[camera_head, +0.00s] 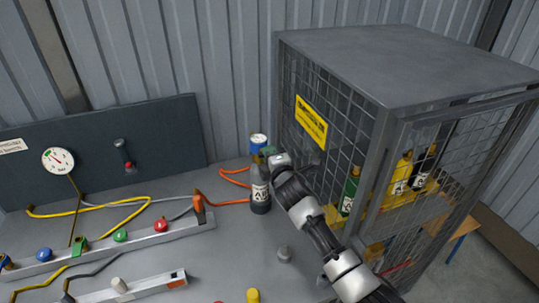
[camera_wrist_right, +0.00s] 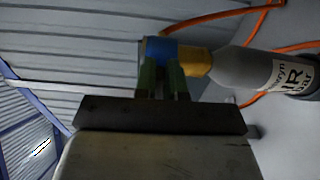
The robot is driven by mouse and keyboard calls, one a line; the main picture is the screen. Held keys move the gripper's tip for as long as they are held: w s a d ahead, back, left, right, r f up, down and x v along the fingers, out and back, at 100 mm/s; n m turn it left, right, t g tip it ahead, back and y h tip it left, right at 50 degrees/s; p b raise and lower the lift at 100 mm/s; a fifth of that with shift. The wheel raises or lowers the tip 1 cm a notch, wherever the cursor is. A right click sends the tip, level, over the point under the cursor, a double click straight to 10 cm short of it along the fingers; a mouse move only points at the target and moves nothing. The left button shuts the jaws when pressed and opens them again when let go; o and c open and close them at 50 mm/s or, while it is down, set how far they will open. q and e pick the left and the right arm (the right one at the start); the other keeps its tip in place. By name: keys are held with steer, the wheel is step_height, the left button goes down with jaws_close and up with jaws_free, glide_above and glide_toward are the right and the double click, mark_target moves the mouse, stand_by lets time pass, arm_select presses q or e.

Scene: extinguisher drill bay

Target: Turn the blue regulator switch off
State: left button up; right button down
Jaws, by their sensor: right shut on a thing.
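A small dark grey bottle (camera_head: 260,190) with a white label stands upright on the grey bench top beside the mesh cage. Its blue regulator switch (camera_head: 257,141) sits at the top and has a pale, marked top face. In the right wrist view the blue switch (camera_wrist_right: 158,48) joins a brass-yellow collar (camera_wrist_right: 195,61) on the bottle (camera_wrist_right: 265,70), whose label reads "AIR". My right gripper (camera_head: 268,151) comes from the right. Its green fingers (camera_wrist_right: 163,76) are shut on the blue switch and hide part of it. My left gripper is not in view.
The mesh cage (camera_head: 400,62) with several bottles stands close on the right. An orange hose (camera_head: 234,181) runs beside the bottle. A rail with coloured knobs (camera_head: 160,225) lies at the left, before a dark panel with a gauge (camera_head: 58,160).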

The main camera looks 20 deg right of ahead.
steer(key=shift+m, duration=0.3)
steer(key=c, duration=1.2)
jaws_free()
steer(key=shift+s, duration=0.1)
steer(key=s+b, duration=0.2)
steer(key=s, duration=0.8)
steer(key=shift+s+d, duration=0.2)
steer(key=shift+s, duration=0.1)
